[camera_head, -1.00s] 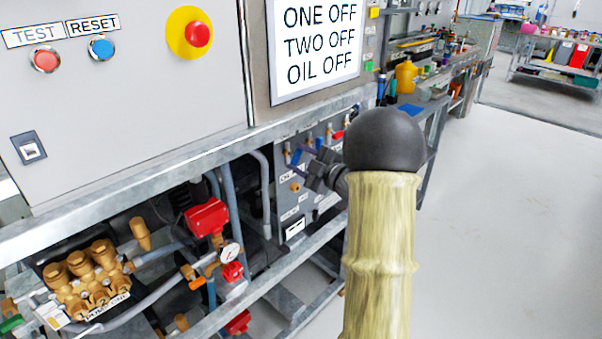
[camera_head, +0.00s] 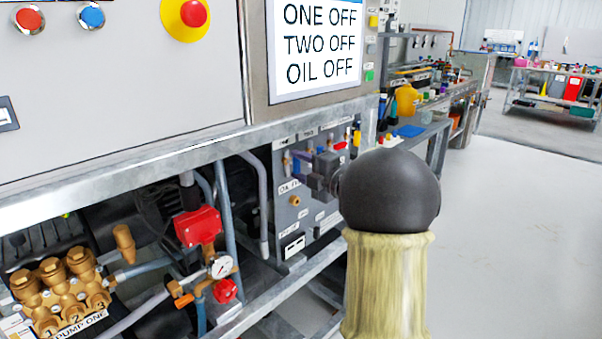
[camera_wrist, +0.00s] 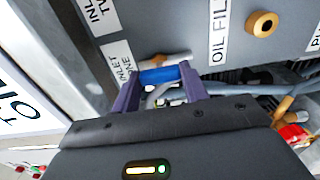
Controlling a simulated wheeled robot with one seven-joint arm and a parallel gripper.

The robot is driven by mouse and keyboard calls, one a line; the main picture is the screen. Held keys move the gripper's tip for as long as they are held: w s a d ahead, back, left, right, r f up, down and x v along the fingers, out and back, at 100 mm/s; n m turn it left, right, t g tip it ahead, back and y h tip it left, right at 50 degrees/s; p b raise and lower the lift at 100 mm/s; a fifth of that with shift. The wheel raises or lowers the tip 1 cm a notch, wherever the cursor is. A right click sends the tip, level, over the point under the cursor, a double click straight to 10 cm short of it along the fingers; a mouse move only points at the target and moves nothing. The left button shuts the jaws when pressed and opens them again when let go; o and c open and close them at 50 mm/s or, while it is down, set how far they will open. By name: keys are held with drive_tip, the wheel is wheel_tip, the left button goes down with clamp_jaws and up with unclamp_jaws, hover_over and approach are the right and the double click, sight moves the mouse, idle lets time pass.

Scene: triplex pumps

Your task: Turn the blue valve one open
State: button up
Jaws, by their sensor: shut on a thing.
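The blue valve handle (camera_wrist: 160,75) is in the middle of the wrist view, beside a label that reads in part "INLET ... NE". My gripper (camera_wrist: 161,82) has its two purple fingers on either side of the blue handle and is shut on it. The valve's brass body shows just behind the handle. In the head view my gripper (camera_head: 304,157) is at the valve panel (camera_head: 292,218), and my wrist and arm partly cover that panel. The handle's exact angle is hard to tell there.
A display (camera_head: 316,45) above reads ONE OFF, TWO OFF, OIL OFF. A red-handled part (camera_head: 198,226), a gauge (camera_head: 221,267) and brass pump one (camera_head: 62,290) sit below the metal frame rail (camera_head: 150,172). Open floor (camera_head: 520,220) lies to the right.

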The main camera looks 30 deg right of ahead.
idle(0.3)
drive_tip(key=o, duration=1)
drive_tip(key=shift+s, duration=0.1)
drive_tip(key=p+v, duration=0.2)
drive_tip(key=v, duration=1.5)
drive_tip(key=shift+s, duration=0.1)
